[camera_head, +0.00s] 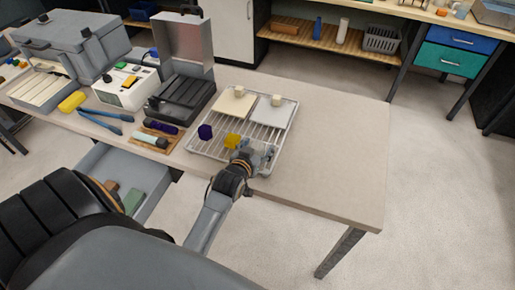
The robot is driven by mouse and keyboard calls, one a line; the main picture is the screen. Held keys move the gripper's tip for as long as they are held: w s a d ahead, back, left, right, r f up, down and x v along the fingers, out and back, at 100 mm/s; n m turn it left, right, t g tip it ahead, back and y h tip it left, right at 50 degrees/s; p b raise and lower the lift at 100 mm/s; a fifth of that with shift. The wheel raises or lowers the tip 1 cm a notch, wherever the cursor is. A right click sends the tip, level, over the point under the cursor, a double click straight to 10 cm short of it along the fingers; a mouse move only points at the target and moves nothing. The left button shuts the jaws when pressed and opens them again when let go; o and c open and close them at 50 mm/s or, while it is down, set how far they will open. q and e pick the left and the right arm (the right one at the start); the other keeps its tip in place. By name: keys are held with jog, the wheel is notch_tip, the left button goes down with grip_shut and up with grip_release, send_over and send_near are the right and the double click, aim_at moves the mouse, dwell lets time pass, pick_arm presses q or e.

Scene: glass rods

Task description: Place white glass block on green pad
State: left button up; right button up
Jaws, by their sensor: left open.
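A wire rack tray (206,146) lies on the table. On it are a cream pad (229,109) and a pale grey pad (270,115), each with a small off-white block, one on the cream pad (239,91) and one on the grey pad (277,100). I cannot tell which is the white glass block. No pad on the rack looks clearly green. A purple block (205,131) and a yellow block (231,141) are at the rack's front. My left gripper (262,153) is open over its front right part, just right of the yellow block. My right gripper is not in view.
The table (335,150) is clear right of the rack. Left of it stand a black and silver open-lidded box (183,97), a white device (127,88) and blue tongs (104,121). An open drawer (152,187) juts out at the front left.

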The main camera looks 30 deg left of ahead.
pick_arm(q)
jog(key=c, duration=1.4)
jog(key=shift+o, duration=0.2)
jog(key=shift+r, duration=0.1)
